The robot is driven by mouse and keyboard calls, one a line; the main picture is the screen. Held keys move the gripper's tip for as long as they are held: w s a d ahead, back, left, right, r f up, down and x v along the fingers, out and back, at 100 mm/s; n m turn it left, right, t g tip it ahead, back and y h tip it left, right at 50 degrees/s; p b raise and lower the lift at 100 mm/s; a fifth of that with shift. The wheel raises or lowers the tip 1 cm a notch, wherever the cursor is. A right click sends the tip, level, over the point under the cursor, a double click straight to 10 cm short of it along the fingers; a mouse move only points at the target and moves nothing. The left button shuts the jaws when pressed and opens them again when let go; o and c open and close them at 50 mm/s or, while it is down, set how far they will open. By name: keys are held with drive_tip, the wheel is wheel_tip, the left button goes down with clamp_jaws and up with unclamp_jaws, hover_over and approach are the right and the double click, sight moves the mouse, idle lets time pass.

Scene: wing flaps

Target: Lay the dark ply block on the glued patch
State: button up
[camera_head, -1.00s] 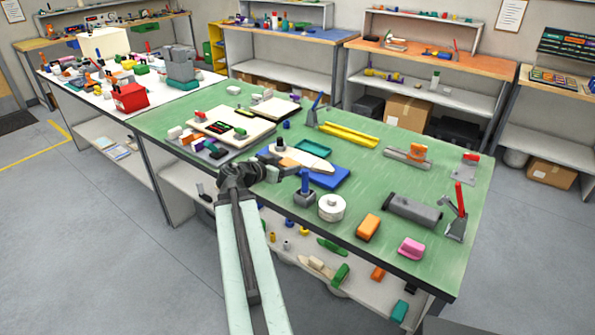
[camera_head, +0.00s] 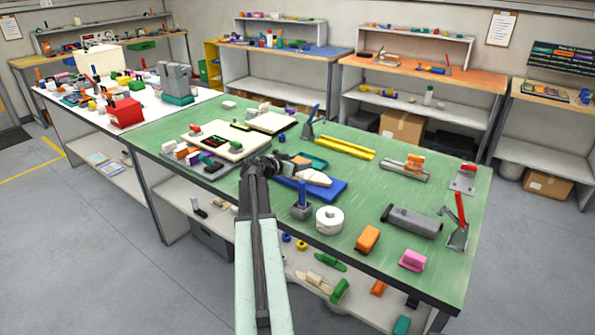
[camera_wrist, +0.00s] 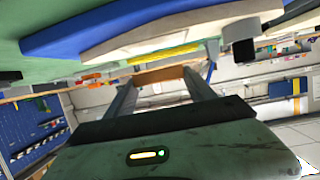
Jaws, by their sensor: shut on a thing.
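My gripper (camera_head: 290,160) reaches over the front of the green bench, beside the wing panel. In the wrist view its two fingers (camera_wrist: 162,84) are shut on a brown block (camera_wrist: 160,76), seemingly the dark ply block. The cream wing panel (camera_head: 311,177) lies on a blue board (camera_head: 328,191). In the wrist view the cream panel (camera_wrist: 165,34) and blue board (camera_wrist: 95,27) show along the top, apart from the block. I cannot make out the glued patch; my arm hides part of the panel.
A grey clamp with a blue handle (camera_head: 302,208) and a white roll (camera_head: 329,219) stand near the front edge. A teal tray (camera_head: 308,160) and yellow rail (camera_head: 346,148) lie behind.

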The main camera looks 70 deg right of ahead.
sight(298, 174)
drive_tip(key=shift+d, duration=0.6)
wheel_tip(298, 174, down, 4)
drive_tip(key=b, duration=0.4)
drive_tip(key=o, duration=1.4)
drive_tip(key=shift+r, duration=0.15)
drive_tip(key=shift+a+r+p, duration=0.2)
drive_tip(key=shift+r+p, duration=0.05)
drive_tip(key=shift+p, duration=0.15)
drive_tip(key=shift+p+v, duration=1.85)
drive_tip(key=shift+v, duration=3.95)
